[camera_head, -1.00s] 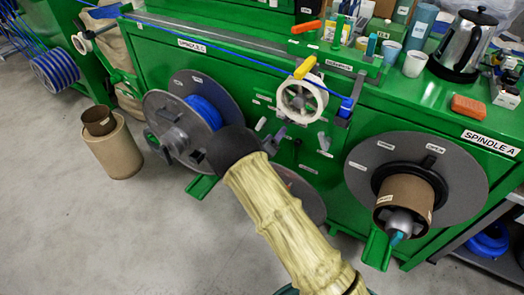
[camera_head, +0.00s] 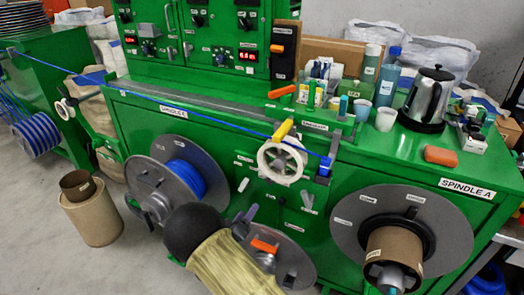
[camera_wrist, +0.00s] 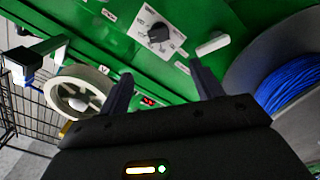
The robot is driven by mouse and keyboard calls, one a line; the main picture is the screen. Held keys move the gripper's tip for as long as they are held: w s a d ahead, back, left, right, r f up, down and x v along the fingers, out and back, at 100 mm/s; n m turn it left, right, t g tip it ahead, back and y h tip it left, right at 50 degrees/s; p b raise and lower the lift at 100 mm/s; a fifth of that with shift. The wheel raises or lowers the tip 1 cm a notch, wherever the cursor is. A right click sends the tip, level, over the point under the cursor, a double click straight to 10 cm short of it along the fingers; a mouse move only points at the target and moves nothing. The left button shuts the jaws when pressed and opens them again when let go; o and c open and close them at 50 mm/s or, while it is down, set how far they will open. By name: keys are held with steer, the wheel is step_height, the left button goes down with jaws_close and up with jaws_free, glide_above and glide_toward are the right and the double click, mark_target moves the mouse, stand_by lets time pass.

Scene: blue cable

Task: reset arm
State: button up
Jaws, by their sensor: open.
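My gripper (camera_wrist: 160,88) shows in the wrist view with its two dark fingers apart and nothing between them. It faces the green front panel of the machine (camera_head: 135,120), near a black knob (camera_wrist: 158,36) on a white label plate. In the head view my arm rises from the bottom middle in a pale yellow sleeve, and its dark end hides most of the gripper. The arm's end is in front of the left spindle reel (camera_head: 143,177), which carries blue cable (camera_head: 187,180).
A white guide wheel (camera_head: 270,160) sits on the panel, with blue cable running above it. The spindle A reel (camera_head: 455,225) stands at right with a cardboard core. Cups, bottles and a kettle (camera_head: 425,95) crowd the bench top. Cardboard tubes (camera_head: 92,215) stand on the floor at left.

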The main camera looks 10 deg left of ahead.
steer(key=w+d+r+m+g+y, duration=0.1)
steer(key=d+r+m+g+y, duration=0.1)
steer(key=d+r+g+y, duration=0.3)
steer(key=d+r+m+g+y, duration=0.1)
steer(key=d+r+g, duration=0.1)
steer(key=d, duration=0.5)
steer(key=s+d+r+m+g, duration=0.2)
steer(key=s+d+g, duration=0.2)
steer(key=s+d, duration=0.55)
steer(key=s+d+r+m+g, duration=0.1)
steer(key=s+d+r+g, duration=0.15)
steer(key=s+d, duration=0.7)
steer(key=w+a+p+v, duration=0.1)
steer(key=p+v, duration=0.9)
steer(key=w+a+p+v, duration=0.1)
steer(key=a+p+v, duration=0.1)
steer(key=p+v, duration=0.8)
steer(key=shift+w+a+r+g, duration=0.25)
steer(key=shift+a+r+g, duration=0.05)
steer(key=shift+g, duration=0.15)
